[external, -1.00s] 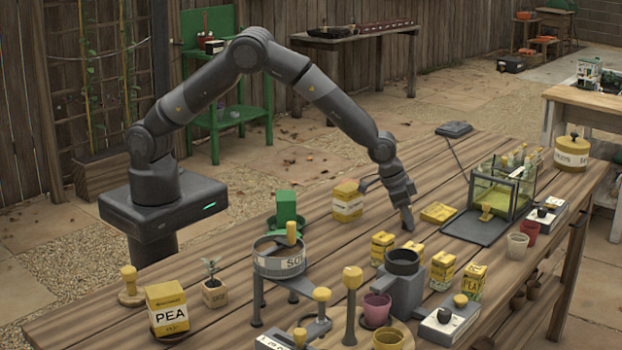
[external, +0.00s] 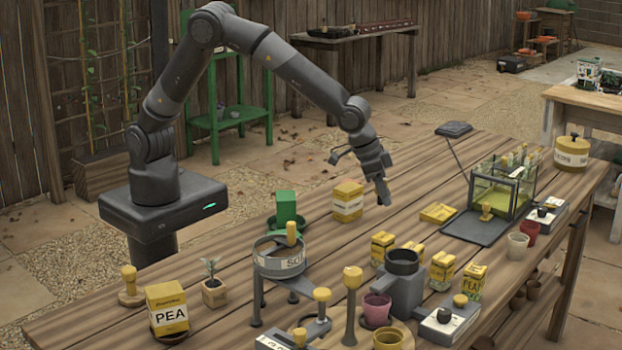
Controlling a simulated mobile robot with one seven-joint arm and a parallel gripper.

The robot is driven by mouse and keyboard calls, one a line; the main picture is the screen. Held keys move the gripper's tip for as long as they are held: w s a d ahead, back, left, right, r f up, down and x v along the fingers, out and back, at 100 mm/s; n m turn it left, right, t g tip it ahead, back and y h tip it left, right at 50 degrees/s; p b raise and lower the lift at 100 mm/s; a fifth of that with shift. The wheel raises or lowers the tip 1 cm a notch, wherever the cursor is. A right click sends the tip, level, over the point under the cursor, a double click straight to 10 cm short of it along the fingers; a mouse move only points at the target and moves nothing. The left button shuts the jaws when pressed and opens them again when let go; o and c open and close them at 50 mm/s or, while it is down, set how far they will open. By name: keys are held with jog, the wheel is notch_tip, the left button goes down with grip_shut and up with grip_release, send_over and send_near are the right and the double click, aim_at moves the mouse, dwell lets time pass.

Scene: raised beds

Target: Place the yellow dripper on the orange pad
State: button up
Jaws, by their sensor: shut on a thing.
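My gripper (external: 384,198) is in the air above the far middle of the wooden table, to the right of a yellow box (external: 348,201). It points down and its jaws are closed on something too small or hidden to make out. I cannot pick out the yellow dripper for certain; the thing in my jaws may be it, but its colour and shape do not show. I cannot make out an orange pad on the table.
A flat yellow packet (external: 438,213) lies to the right of my gripper. Beyond it is a glass case (external: 503,184) with a grey flap. Several yellow boxes, a grey sieve stand (external: 279,258) and a grey pot holder (external: 402,283) crowd the near side. Bare boards lie below my gripper.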

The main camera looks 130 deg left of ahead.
jog(key=shift+s+d+r, duration=0.15)
jog(key=shift+d, duration=0.05)
jog(key=s+a+r+n+g, duration=0.25)
jog(key=s+a+n, duration=0.25)
jog(key=s+n, duration=0.5)
jog(key=s+a+r+n+g, duration=0.1)
jog(key=s+a+n+g, duration=0.35)
jog(key=s+n, duration=0.6)
jog(key=shift+m+y, duration=0.4)
jog(key=shift+m, duration=0.55)
jog(key=s+a+f, duration=0.1)
jog(key=a+f, duration=0.1)
jog(key=a, duration=0.1)
jog(key=s+a+f, duration=0.2)
jog(key=a, duration=0.2)
jog(key=s+a+f, duration=0.2)
jog(key=a, duration=0.2)
jog(key=shift+a+f, duration=0.2)
jog(key=shift+f, duration=0.15)
jog(key=shift+s+a+f, duration=0.15)
jog(key=shift+a+f, duration=0.15)
jog(key=shift+a, duration=0.1)
jog(key=shift+f, duration=2)
jog(key=shift+f, duration=0.1)
jog(key=o, duration=0.9)
jog(key=shift+o, duration=0.2)
